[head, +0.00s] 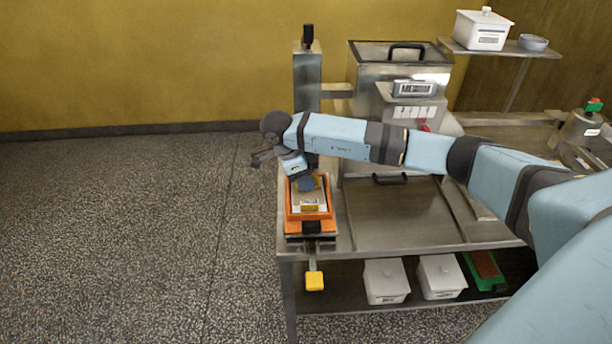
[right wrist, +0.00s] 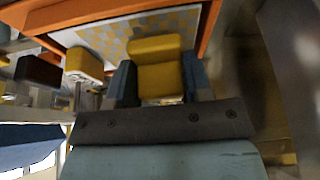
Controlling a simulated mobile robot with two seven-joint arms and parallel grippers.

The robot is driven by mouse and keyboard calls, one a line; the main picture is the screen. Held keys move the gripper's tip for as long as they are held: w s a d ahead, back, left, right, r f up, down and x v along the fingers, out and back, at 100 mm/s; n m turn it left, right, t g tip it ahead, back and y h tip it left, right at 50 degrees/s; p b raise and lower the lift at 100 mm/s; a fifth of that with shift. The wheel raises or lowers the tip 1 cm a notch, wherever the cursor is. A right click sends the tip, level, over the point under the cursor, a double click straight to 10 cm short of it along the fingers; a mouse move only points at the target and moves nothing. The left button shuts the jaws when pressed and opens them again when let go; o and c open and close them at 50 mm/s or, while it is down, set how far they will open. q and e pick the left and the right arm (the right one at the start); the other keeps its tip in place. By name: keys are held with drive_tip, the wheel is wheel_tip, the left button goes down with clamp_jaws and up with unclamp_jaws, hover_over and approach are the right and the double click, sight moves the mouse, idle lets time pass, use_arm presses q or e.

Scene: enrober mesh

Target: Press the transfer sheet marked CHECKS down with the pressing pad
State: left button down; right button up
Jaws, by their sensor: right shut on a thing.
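My right gripper (head: 307,184) points down over the orange frame (head: 290,216) at the front left of the steel bench. In the right wrist view, its blue-grey fingers (right wrist: 158,80) are shut on a yellow block (right wrist: 155,68), which looks like the pressing pad. A pale sheet with a grey and yellow check pattern (right wrist: 110,33) lies inside the orange frame, behind the block. I cannot tell whether the block touches the sheet. In the head view, a pale sheet (head: 309,209) with a small label shows in the frame, its far part hidden by the gripper. My left gripper is out of view.
A yellow knob (head: 314,281) sticks out in front of the frame. A steel post (head: 307,80) and a lidded steel tank (head: 370,62) stand behind. White lidded boxes (head: 386,281) and a green tray (head: 484,272) sit on the lower shelf. The floor at left is clear.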

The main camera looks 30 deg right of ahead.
drive_tip(key=shift+f, duration=0.4)
drive_tip(key=shift+f+b, duration=0.15)
drive_tip(key=shift+b, duration=0.15)
idle(0.5)
drive_tip(key=shift+r+p, duration=2.05)
drive_tip(key=shift+r, duration=1.55)
